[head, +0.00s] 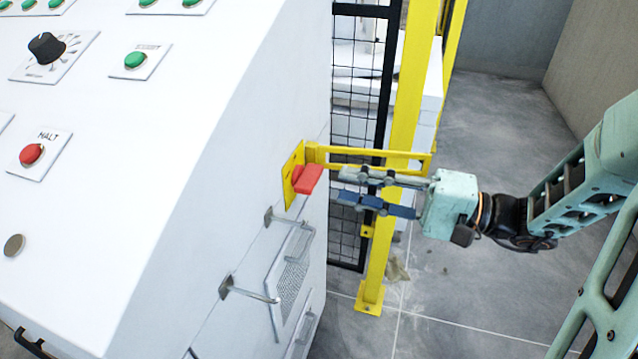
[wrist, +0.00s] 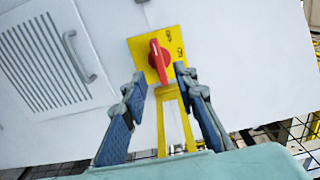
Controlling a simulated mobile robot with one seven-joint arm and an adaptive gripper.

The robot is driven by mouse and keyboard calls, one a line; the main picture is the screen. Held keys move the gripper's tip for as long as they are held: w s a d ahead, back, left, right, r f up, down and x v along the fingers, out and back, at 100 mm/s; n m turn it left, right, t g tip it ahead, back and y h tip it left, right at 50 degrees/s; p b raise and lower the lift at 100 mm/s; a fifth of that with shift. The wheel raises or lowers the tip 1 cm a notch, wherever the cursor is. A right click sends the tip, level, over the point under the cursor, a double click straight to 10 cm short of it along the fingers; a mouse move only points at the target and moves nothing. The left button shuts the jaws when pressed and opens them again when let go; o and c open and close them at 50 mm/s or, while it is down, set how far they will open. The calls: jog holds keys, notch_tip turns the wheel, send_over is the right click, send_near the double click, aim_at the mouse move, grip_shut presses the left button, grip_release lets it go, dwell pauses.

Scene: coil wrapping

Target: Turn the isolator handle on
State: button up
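The red isolator handle (head: 308,179) sits on a yellow plate (head: 293,176) on the side of the white cabinet. In the wrist view the handle (wrist: 158,62) stands nearly upright in the picture on its yellow plate (wrist: 137,48), which has small black marks that I cannot read. My gripper (head: 342,184) is open and faces the handle from the right in the head view. In the wrist view its two fingers (wrist: 160,82) are spread, one on each side below the handle. Nothing is between them but the view of the handle and a yellow bar; they appear short of touching the handle.
The white cabinet (head: 225,120) carries buttons and a black knob (head: 46,46) on top. Metal handles (head: 250,292) stick out below the isolator. A yellow post (head: 402,120) and bracket (head: 405,160) with black mesh fence (head: 360,110) stand close behind my gripper. Open floor (head: 490,110) lies right.

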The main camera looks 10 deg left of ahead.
aim_at(318, 180)
jog(key=a, duration=0.6)
jog(key=shift+w+a+b, duration=0.15)
jog(key=shift+w+b, duration=0.1)
jog(key=shift+b, duration=0.15)
grip_shut()
